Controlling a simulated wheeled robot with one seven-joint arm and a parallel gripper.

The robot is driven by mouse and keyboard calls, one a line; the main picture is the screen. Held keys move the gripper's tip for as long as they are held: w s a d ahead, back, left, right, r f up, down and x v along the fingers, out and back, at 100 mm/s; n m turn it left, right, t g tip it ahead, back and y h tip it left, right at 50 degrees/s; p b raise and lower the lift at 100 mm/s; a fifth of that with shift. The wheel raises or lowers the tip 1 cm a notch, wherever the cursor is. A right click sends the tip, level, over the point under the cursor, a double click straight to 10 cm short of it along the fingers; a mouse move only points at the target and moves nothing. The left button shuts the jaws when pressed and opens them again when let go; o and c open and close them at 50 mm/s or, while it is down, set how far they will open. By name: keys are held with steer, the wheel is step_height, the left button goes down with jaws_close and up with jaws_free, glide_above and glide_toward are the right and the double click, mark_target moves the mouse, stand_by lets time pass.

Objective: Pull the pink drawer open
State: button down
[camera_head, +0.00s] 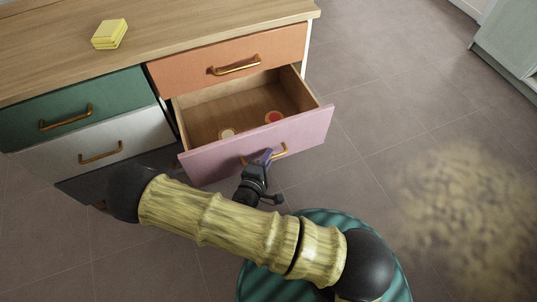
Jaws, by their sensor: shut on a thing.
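The pink drawer (310,128) is pulled well out of the cabinet, below the orange drawer. Its wooden inside shows, with a red round thing (274,117) and a pale round thing (227,133) lying in it. Its brass handle (279,151) is on the pink front. My gripper (263,158) is at the handle and shut on it. My arm and gripper hide part of the handle.
The orange drawer (270,55), green drawer (90,109) and white drawer (70,148) are shut. A yellow stack (109,34) lies on the wooden top (190,25). A pale cabinet (508,42) stands at upper right. The tiled floor right of the drawer is clear, with a fuzzy tan rug (460,205).

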steer(key=shift+a, duration=0.1)
steer(key=c, duration=1.8)
jaws_free()
steer(key=shift+o, duration=0.2)
steer(key=p+v, duration=0.4)
steer(key=v, duration=1.3)
steer(key=shift+s, duration=0.2)
steer(key=shift+w, duration=0.1)
